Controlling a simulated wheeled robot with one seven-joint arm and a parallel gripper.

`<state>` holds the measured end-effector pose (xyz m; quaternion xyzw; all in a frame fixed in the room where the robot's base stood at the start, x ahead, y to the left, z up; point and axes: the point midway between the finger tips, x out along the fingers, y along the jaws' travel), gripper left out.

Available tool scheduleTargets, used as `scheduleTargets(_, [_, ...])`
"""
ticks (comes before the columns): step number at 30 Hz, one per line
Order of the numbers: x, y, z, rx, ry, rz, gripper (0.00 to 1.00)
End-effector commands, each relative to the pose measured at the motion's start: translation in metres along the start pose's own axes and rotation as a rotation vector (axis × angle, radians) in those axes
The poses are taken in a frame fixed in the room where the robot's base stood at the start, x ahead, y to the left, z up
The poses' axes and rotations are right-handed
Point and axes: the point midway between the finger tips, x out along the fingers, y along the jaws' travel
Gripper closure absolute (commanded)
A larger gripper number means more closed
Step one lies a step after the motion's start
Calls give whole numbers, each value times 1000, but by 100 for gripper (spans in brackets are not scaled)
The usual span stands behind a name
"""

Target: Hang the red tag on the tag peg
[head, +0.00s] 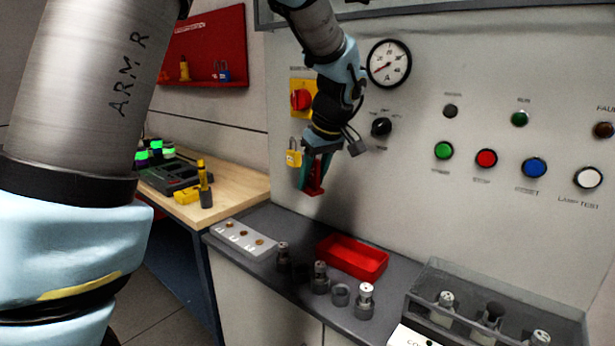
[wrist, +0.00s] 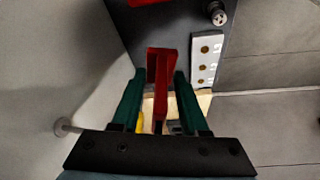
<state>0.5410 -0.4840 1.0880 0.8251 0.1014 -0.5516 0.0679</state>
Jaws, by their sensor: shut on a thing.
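My gripper (head: 316,178) points down in front of the grey panel, below the yellow and red rotary switch. Its green fingers (wrist: 158,95) are shut on the red tag (wrist: 160,75), which sticks out past the fingertips. The tag also shows in the head view (head: 316,182), partly covered by the fingers. A small grey peg with a round head (wrist: 62,127) stands out from the panel at the left of the wrist view, apart from the tag. I cannot tell for sure that it is the tag peg. I cannot make out this peg in the head view.
A yellow padlock (head: 293,153) hangs beside my gripper under the rotary switch (head: 302,98). Below are a red tray (head: 352,258), several dark fittings and a white strip (head: 243,238) on the grey counter. A clear-sided box (head: 500,290) stands at right. A wooden bench (head: 235,190) is at left.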

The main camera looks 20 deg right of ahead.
Motion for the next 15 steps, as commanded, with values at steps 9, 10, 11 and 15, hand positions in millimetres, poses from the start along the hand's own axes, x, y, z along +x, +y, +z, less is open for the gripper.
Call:
scheduleTargets(9, [3, 18, -4, 0, 0, -1, 100])
scheduleTargets(10, [3, 19, -5, 0, 0, -1, 100])
scheduleTargets(11, [3, 21, -5, 0, 0, -1, 100])
scheduleTargets(15, [4, 29, -7, 0, 0, 0, 100])
